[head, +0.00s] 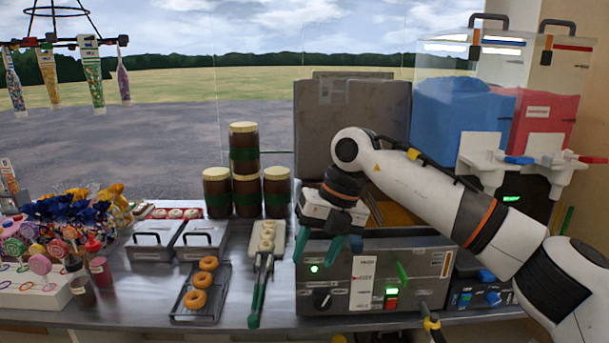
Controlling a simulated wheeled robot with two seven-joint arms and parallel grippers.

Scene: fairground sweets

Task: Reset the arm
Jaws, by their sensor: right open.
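My right arm comes in from the right and reaches over a grey metal machine (430,252) on the counter. My right gripper (318,252) hangs at the end of it with green fingers spread apart, in front of the machine's upper left part. Nothing shows between the fingers. The arm covers part of the machine's top opening. My left gripper is not in view.
Left of the gripper are tongs (259,292), a rack (190,308) with doughnuts, lidded metal containers (152,240) and stacked brown jars (246,195). A slush dispenser (460,105) stands at the back right. A large grey box (350,120) stands behind the machine.

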